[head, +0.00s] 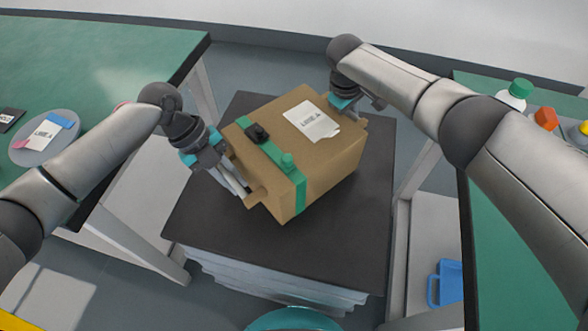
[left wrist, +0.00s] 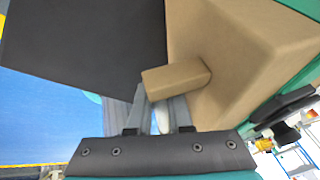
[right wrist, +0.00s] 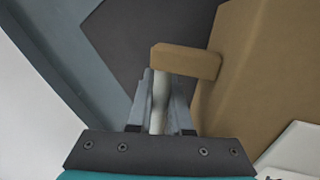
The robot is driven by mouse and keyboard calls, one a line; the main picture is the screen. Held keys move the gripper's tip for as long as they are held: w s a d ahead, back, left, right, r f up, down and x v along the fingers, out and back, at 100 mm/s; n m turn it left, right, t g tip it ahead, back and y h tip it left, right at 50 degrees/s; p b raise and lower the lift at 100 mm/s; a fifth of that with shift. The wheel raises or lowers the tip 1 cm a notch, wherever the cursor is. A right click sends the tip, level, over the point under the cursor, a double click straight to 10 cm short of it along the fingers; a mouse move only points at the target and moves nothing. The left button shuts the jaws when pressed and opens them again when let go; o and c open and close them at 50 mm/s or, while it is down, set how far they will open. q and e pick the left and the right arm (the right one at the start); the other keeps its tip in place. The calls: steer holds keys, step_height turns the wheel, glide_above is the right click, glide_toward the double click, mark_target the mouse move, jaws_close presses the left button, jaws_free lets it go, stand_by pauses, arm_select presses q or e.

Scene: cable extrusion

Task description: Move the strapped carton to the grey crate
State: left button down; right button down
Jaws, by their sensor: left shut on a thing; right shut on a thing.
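The strapped carton (head: 330,160) is a brown box with a green strap, a black buckle and a white label. It is at or just over a black-topped stack (head: 230,245); I cannot tell whether it touches. My left gripper (head: 246,190) is shut on a brown handle tab on its left side; the tab (left wrist: 177,80) shows between the fingers in the left wrist view. My right gripper (head: 355,105) is shut on the opposite tab, which shows in the right wrist view (right wrist: 186,62). I cannot make out a grey crate.
A green-topped table (head: 120,60) stands at left with a grey round plate (head: 47,137) bearing a label. Another green table (head: 500,260) at right carries a green-capped bottle (head: 516,93) and small coloured items. A blue object (head: 446,283) sits low at right.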

mark_target(221, 170)
arm_select(q)
steer(key=shift+f+b, duration=0.3)
steer(key=shift+f, duration=0.05)
arm_select(e)
steer(key=shift+f, duration=0.35)
arm_select(q)
steer(key=c, duration=0.8)
jaws_free()
steer(key=shift+r, duration=0.1)
steer(key=shift+c, duration=0.2)
arm_select(e)
steer(key=c, duration=0.8)
jaws_free()
steer(key=shift+c, duration=0.2)
arm_select(q)
steer(key=v, duration=0.7)
steer(key=shift+a+r, duration=0.15)
steer(key=shift+r, duration=0.25)
arm_select(e)
steer(key=shift+a, duration=0.1)
steer(key=v, duration=1.2)
